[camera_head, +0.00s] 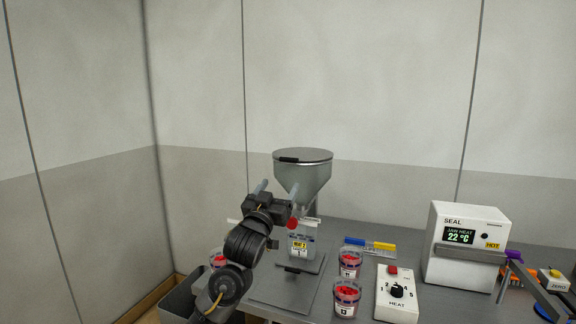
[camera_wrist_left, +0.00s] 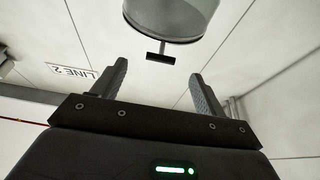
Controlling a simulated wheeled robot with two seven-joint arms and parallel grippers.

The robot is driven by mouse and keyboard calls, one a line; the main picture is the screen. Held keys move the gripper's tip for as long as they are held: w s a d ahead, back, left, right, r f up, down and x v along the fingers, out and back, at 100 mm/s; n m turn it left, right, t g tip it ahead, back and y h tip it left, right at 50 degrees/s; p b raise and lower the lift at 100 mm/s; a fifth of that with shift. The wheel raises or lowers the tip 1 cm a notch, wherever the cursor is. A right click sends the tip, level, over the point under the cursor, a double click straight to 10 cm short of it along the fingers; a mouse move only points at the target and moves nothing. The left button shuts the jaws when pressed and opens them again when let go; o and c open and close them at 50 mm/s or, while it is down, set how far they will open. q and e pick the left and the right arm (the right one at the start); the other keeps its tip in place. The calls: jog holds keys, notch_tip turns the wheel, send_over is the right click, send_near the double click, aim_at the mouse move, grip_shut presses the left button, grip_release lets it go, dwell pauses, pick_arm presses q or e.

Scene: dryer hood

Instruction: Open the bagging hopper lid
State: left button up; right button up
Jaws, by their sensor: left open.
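The bagging hopper (camera_head: 303,178) is a grey metal funnel on a stand at the back of the bench. Its round lid (camera_head: 312,155) lies flat across the top, shut. A dark handle (camera_head: 288,159) sits at the lid's near left edge. In the left wrist view the hopper (camera_wrist_left: 172,18) is at the top, with the dark T-shaped handle (camera_wrist_left: 160,56) sticking out, ahead of and between the fingers. My left gripper (camera_head: 278,188) is open and empty, in front of and below the handle, apart from it. My right gripper is not in view.
A white bag or container (camera_head: 301,245) with a yellow label stands under the hopper. Cups with red contents (camera_head: 346,297) and a heat control box (camera_head: 397,295) stand to the right. The sealer (camera_head: 466,248) is farther right, marked HOT. A grey bin (camera_head: 181,299) is at lower left.

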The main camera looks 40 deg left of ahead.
aim_at(288, 161)
pick_arm(q)
jog(key=w+a+r+p, duration=0.1)
jog(key=w+r, duration=0.1)
jog(key=w+a+r+p, duration=0.1)
jog(key=w, duration=0.2)
jog(key=w+a+r+p, duration=0.1)
jog(key=w+r+p, duration=0.1)
jog(key=shift+w+a+r, duration=0.15)
jog(key=shift+w+r, duration=0.15)
jog(key=shift+w, duration=0.05)
jog(key=shift+x, duration=0.8)
jog(key=shift+f, duration=0.1)
